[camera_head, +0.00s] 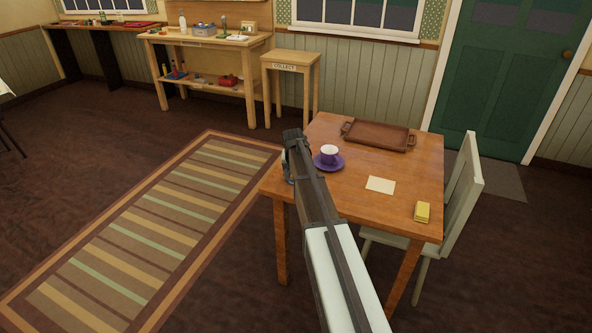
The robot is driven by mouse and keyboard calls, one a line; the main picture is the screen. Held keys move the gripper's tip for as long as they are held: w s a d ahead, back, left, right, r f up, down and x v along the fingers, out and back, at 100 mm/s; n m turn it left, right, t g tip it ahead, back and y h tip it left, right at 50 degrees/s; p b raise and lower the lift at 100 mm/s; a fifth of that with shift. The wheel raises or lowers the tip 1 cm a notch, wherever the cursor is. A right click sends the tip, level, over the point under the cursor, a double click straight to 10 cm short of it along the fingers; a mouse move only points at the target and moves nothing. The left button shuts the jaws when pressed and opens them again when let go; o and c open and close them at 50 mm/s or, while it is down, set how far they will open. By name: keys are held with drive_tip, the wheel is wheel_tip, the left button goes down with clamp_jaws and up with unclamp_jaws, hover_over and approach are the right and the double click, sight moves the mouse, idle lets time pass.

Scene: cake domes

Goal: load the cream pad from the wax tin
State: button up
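My arm reaches out from the bottom of the view over the left part of the wooden table. My gripper (288,178) is at its far end, by the table's left edge; the arm mostly hides it, and its fingers cannot be made out. A flat cream piece (380,185) lies on the table; I cannot tell if it is the cream pad or a card. A small yellow block or box (422,212) sits near the table's right front corner. I cannot make out for certain which thing is the wax tin.
The table (345,213) also bears a white cup (329,152) on a purple saucer (328,167), close to my arm, and a brown handled tray (378,136). A pale chair (462,205) stands at right. A "COLLECT" stand (291,58) and a cluttered workbench (207,40) are behind.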

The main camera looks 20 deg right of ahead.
drive_tip(key=shift+f, duration=0.25)
drive_tip(key=o, duration=1.2)
drive_tip(key=shift+c, duration=0.2)
drive_tip(key=shift+c, duration=0.5)
drive_tip(key=shift+c, duration=1)
drive_tip(key=shift+r, duration=0.1)
drive_tip(key=c, duration=0.9)
drive_tip(key=shift+o, duration=0.2)
drive_tip(key=shift+r, duration=0.1)
drive_tip(key=shift+r, duration=3.4)
